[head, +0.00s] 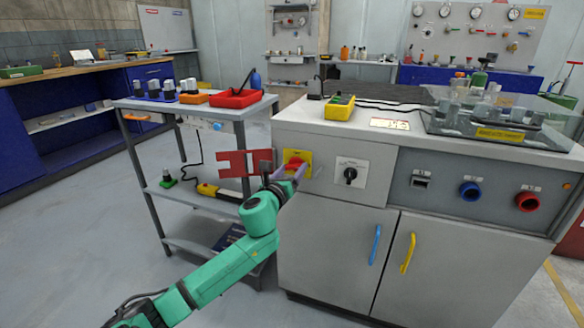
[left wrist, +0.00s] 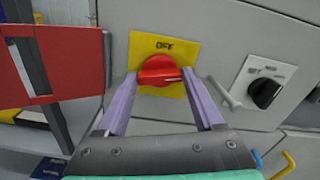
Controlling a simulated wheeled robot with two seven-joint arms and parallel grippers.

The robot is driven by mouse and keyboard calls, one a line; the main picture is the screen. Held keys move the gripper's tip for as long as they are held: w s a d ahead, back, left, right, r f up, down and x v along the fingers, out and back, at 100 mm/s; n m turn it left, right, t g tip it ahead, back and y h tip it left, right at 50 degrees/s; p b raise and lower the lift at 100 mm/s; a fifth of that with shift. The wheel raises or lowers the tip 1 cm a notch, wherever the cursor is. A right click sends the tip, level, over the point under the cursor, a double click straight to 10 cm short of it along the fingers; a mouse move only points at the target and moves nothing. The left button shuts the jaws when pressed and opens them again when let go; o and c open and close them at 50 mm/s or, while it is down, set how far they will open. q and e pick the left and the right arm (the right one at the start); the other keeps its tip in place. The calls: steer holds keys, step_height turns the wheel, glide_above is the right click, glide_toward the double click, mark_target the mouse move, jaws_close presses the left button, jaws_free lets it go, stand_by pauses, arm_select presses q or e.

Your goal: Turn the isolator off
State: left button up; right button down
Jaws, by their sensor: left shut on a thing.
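The isolator is a red rotary knob (head: 295,160) on a yellow plate (head: 306,156), on the upper front of the grey cabinet. In the left wrist view the red knob (left wrist: 160,70) sits on the yellow plate (left wrist: 178,46), with OFF printed above it. The knob's bar lies roughly level, with a pale mark at its right end. My left gripper (head: 285,178) is at the knob, its purple fingers (left wrist: 160,88) on either side of it and shut on it. The fingers partly hide the plate in the head view. My right gripper is not in view.
A red plate with a cut-out (head: 233,164) stands just left of the isolator. A black rotary switch (head: 350,174) is to its right. Blue (head: 375,245) and yellow (head: 408,253) door handles are below. A grey trolley (head: 150,190) stands at left, beside open floor.

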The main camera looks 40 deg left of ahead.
arm_select(q)
steer(key=n+p, duration=0.3)
steer(key=n, duration=0.5)
steer(key=n+p, duration=0.1)
steer(key=n, duration=0.3)
steer(key=shift+p, duration=0.4)
steer(key=shift+f+n+p, duration=0.1)
steer(key=shift+n+p, duration=0.25)
steer(key=shift+n, duration=1.05)
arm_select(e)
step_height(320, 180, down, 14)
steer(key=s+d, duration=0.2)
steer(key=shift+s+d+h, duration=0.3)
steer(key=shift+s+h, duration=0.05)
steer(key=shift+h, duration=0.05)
arm_select(q)
steer(key=o, duration=1.4)
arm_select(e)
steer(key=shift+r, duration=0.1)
arm_select(q)
steer(key=shift+s+d, duration=0.1)
steer(key=shift+s, duration=0.2)
steer(key=p+v, duration=0.1)
steer(key=v, duration=1.3)
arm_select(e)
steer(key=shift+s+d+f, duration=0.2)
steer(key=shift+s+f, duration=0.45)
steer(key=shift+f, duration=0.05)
